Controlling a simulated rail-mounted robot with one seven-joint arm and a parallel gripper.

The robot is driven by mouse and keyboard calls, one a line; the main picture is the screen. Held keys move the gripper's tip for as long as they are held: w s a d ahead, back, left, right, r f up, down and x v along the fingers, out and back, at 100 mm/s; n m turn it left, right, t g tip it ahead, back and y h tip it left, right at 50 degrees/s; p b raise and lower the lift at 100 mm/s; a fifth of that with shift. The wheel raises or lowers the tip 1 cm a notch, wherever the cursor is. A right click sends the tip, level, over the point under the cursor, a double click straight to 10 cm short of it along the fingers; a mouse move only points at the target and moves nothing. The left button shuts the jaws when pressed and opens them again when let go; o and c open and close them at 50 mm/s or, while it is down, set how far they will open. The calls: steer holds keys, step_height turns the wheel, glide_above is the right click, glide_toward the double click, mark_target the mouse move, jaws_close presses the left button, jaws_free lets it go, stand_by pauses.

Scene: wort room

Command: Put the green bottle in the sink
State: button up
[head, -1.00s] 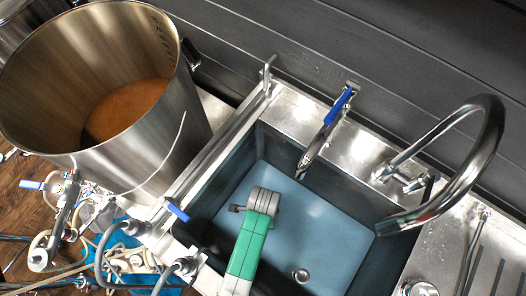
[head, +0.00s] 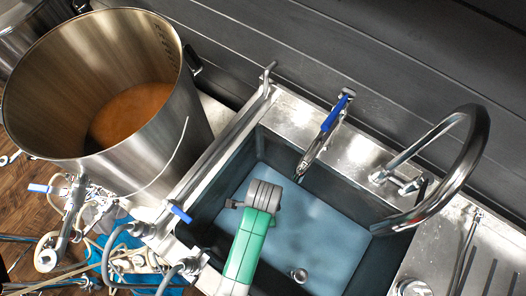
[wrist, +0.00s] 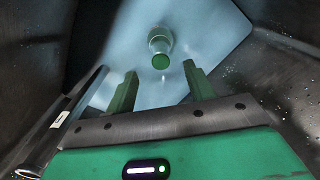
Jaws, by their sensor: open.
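My gripper (wrist: 160,82) is open, with two green fingers apart and nothing between them. In the head view my green and grey arm end reaches over the sink (head: 345,222), a dark-walled basin with a pale blue floor; its fingers are hidden there. In the wrist view a small grey-green round thing with a green end (wrist: 161,61) stands out against the pale floor, beyond and between the fingertips, not touching them. I cannot tell if it is the green bottle or a sink fitting. No green bottle is clearly visible in the head view.
A curved metal faucet (head: 482,150) arches over the sink's right side. A blue-handled tap (head: 325,130) stands at the back rim. A large steel pot (head: 165,160) with brown liquid is at the left, with hoses and valves below it. A small metal drain fitting (head: 299,275) shows on the sink floor.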

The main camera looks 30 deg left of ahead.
step_height(320, 180, up, 3)
steer(key=shift+r, duration=0.15)
stand_by(0.5)
